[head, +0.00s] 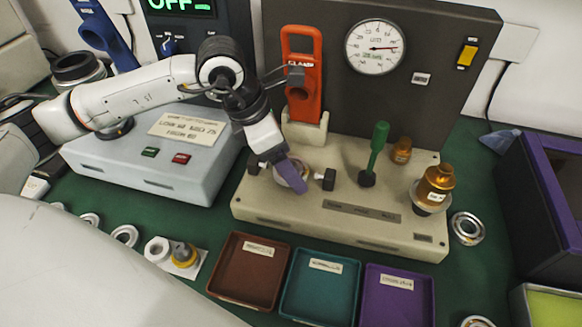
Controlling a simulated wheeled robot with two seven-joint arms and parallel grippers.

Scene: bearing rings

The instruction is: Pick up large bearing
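A pale ring-shaped bearing (304,169) sits on the beige test fixture (290,212), between two black clamp knobs. My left gripper (292,175) reaches down over it with purple fingertips that cover part of the ring. Whether the fingers are closed on the ring or just beside it cannot be told. Other bearing rings lie on the green table: a metal ring (467,228) right of the fixture, another ring (477,322) at the bottom edge, and smaller rings (125,236) at the left. Which one is the large bearing is not clear. My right gripper is not in view.
Brown (213,287), teal (284,304) and purple (364,310) trays stand in front of the fixture. An orange clamp handle (302,95), a green lever (377,150) and brass parts (434,185) rise from the fixture. A grey control box (110,165) stands at left.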

